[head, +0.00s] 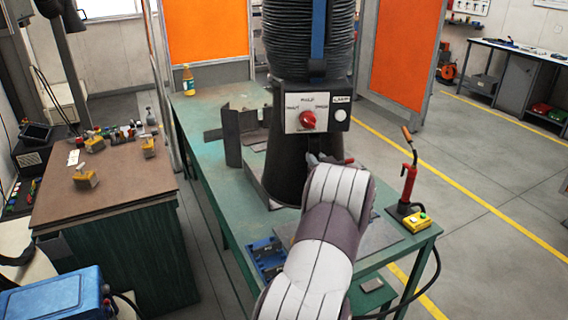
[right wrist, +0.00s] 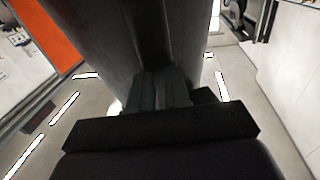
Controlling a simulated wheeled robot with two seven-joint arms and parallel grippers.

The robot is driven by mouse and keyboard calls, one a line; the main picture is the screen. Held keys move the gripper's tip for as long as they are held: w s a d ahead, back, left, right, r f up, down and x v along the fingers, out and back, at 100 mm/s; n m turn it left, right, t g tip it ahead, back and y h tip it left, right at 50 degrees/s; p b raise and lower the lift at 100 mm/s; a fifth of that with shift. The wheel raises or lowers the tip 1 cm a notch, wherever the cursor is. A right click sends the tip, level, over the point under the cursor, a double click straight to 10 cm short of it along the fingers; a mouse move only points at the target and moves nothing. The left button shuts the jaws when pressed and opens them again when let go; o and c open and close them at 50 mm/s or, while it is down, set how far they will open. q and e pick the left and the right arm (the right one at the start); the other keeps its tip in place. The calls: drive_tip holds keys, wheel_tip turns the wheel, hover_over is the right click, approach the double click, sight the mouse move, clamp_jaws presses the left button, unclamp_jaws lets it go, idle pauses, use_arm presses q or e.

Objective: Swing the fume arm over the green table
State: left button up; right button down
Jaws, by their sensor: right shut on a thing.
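The fume arm hood (head: 285,165) is a black cone under a ribbed black hose (head: 310,40) with a blue strap. A white panel with a red knob (head: 308,120) is on its front. The hood is above the green table (head: 205,100), around its middle in the head view. My right gripper (head: 328,160) is at the hood's lower right side, mostly hidden behind my own arm. In the right wrist view its fingers (right wrist: 162,90) are shut on a dark part of the fume arm (right wrist: 120,45). My left gripper is not in view.
A brown-topped bench (head: 110,185) is left.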

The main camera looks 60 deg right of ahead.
drive_tip(key=s+d+m+g+h+p, duration=0.1)
drive_tip(key=s+d, duration=0.8)
drive_tip(key=s, duration=0.2)
drive_tip(key=shift+d+f, duration=0.1)
drive_tip(key=shift+f, duration=0.05)
drive_tip(key=c, duration=1.1)
unclamp_jaws()
drive_tip(key=shift+a, duration=0.2)
drive_tip(key=b+v, duration=0.3)
drive_tip(key=v, duration=0.9)
drive_tip(key=shift+a, duration=0.35)
